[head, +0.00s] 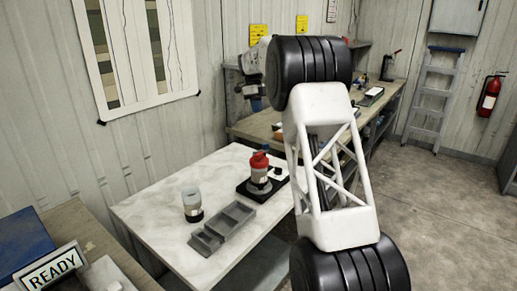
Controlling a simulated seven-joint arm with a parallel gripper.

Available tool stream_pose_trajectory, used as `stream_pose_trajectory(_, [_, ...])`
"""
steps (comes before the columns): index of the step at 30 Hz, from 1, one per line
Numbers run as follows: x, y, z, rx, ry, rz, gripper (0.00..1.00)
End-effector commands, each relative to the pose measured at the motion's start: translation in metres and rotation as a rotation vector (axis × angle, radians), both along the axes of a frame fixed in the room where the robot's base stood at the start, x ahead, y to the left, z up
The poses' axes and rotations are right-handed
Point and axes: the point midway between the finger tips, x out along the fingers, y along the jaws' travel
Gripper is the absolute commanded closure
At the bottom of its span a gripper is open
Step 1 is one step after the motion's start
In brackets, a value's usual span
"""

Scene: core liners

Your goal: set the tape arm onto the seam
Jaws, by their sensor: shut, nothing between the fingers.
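On the white worktable (150,215), a red-topped piece with a grey lower body (260,172) stands upright on a flat black base (249,192). A small black part (278,171) shows at its right, close to the base. I cannot tell which part is the tape arm, and no seam can be made out at this size. A translucent cylinder with a dark lower band (192,203) stands upright to the left. My gripper is not in view; my own white arm link with black joints fills the middle right and hides the table's right part.
A grey compartment tray (222,228) lies at the table's front. A READY sign (51,269) stands at the lower left. A long bench with equipment (375,105) runs along the back wall. A ladder (431,95) and fire extinguisher (490,93) are at the right. The table's left part is clear.

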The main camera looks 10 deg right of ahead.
Motion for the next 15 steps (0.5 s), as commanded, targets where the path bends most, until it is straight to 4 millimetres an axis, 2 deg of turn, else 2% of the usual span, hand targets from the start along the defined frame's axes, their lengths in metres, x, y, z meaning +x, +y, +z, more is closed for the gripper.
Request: stream_pose_trajectory(15, [0.063,0.011,-0.06,-0.088,0.023,-0.255,1.0])
